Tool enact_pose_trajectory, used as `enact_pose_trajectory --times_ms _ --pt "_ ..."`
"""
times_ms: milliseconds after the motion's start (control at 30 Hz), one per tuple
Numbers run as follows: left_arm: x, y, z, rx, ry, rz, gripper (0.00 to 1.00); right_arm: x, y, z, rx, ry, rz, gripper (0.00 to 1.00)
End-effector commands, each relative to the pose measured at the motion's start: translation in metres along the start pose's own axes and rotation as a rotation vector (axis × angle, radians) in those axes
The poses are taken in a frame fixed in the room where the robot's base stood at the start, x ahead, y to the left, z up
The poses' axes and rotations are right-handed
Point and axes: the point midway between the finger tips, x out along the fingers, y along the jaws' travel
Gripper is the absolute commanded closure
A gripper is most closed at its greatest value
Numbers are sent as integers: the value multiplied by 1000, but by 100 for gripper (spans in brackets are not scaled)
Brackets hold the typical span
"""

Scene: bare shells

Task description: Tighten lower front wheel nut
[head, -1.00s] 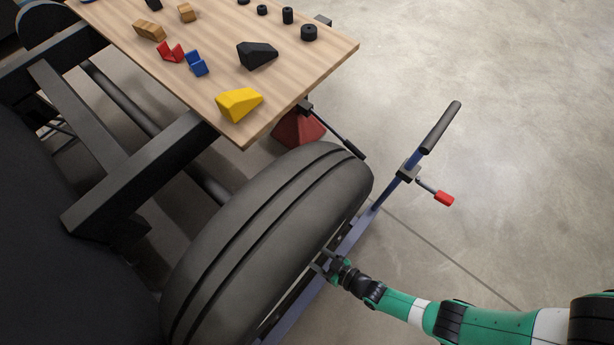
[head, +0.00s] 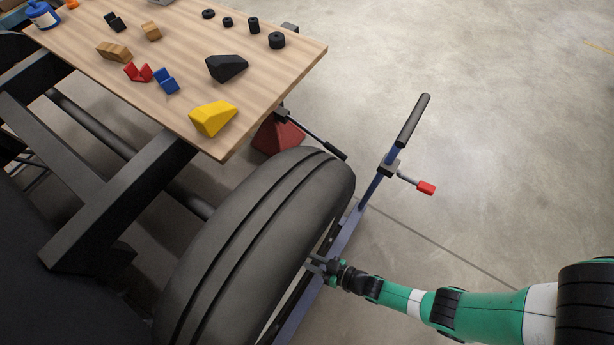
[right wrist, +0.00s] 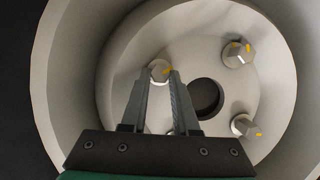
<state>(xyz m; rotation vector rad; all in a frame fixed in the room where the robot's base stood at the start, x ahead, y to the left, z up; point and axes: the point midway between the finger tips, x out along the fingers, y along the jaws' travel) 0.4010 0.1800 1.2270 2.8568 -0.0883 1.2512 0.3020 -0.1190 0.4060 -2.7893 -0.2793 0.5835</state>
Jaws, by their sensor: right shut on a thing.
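The wheel's pale hub (right wrist: 210,60) fills the right wrist view. It carries several metal wheel nuts with yellow marks around a dark centre hole (right wrist: 205,97). My right gripper (right wrist: 161,76) is shut on one wheel nut (right wrist: 159,69), whose head shows between its fingertips. Two other nuts, one upper (right wrist: 238,54) and one lower (right wrist: 245,126), stand clear to the right. Part of another nut is hidden behind my fingers. In the head view my right gripper (head: 318,265) reaches to the outer face of the tyre (head: 250,230), which hides the nuts there. My left gripper is not in view.
A blue wheel-dolly frame with a black handle (head: 413,121) and red-tipped lever (head: 426,188) stands beside the tyre. A wooden table (head: 190,60) holds yellow and black wedges and small blocks. A red stand (head: 278,136) is under its edge. Floor at right is clear.

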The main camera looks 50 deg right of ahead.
Motion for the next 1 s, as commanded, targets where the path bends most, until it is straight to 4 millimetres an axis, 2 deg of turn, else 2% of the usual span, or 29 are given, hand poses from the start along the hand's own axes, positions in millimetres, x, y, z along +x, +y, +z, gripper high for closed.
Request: enact_pose_trajectory --times_ms 400,800,833,967,1000 --pt "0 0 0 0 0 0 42 2 6 0 321 1 -128 100" --pt "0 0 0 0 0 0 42 1 4 0 347 0 -144 100" --pt "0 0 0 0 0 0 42 1 4 0 347 0 -144 66" --pt "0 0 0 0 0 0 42 1 4 0 347 0 -143 43" --pt "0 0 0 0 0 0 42 1 4 0 347 0 -143 42"
